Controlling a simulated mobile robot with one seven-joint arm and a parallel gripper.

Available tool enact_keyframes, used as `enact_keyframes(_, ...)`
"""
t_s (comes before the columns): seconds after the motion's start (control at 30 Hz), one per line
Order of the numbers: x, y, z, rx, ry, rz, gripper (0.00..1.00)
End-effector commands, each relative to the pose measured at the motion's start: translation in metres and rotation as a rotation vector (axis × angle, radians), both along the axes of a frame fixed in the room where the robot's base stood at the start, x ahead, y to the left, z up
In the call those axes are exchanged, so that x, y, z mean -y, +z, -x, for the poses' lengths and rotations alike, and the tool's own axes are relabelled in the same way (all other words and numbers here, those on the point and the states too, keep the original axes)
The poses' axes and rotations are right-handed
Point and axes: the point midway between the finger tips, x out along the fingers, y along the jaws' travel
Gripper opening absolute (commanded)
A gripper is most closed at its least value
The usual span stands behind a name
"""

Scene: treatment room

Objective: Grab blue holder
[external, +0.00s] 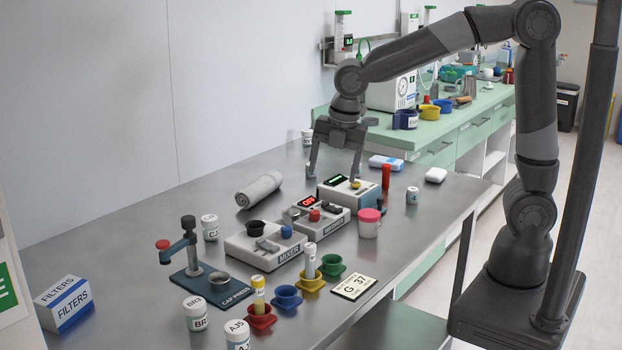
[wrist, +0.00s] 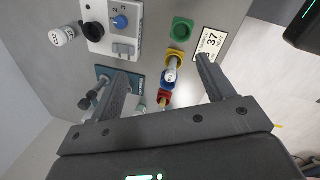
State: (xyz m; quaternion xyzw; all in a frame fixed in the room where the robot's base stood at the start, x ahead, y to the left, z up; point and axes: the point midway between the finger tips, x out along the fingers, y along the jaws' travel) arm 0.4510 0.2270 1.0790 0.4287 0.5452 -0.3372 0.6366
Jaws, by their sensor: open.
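The blue holder (external: 286,298) is a small square-based cup on the steel table, between the red holder (external: 261,317) and the yellow holder (external: 312,281). The red holder bears a yellow-capped tube, the yellow one a white-capped tube. The green holder (external: 332,265) appears empty. My gripper (external: 335,172) is open and empty, above the table's far part, well away from the blue holder. In the wrist view the blue holder (wrist: 167,85) shows partly between my fingers (wrist: 163,71), partly covered by the tube in the yellow holder.
The mixer (external: 265,247) and other devices with displays stand behind the holders. A capper stand (external: 215,288) and white jars are to the left. Bare table surrounds the front edge.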

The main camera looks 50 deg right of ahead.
Motion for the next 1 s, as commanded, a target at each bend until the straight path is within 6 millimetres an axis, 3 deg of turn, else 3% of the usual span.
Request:
enact_keyframes(0.03,-0.021,-0.011,-0.004,-0.019,0.112,0.021,0.75)
enact_keyframes(0.3,-0.123,-0.071,-0.009,-0.093,0.729,0.106,0.75)
enact_keyframes(0.5,-0.173,-0.107,0.000,-0.127,1.045,0.131,0.75)
enact_keyframes(0.7,-0.188,-0.125,0.004,-0.140,1.150,0.138,0.75)
enact_keyframes(1.0,-0.188,-0.168,0.005,-0.139,1.150,0.137,0.75)
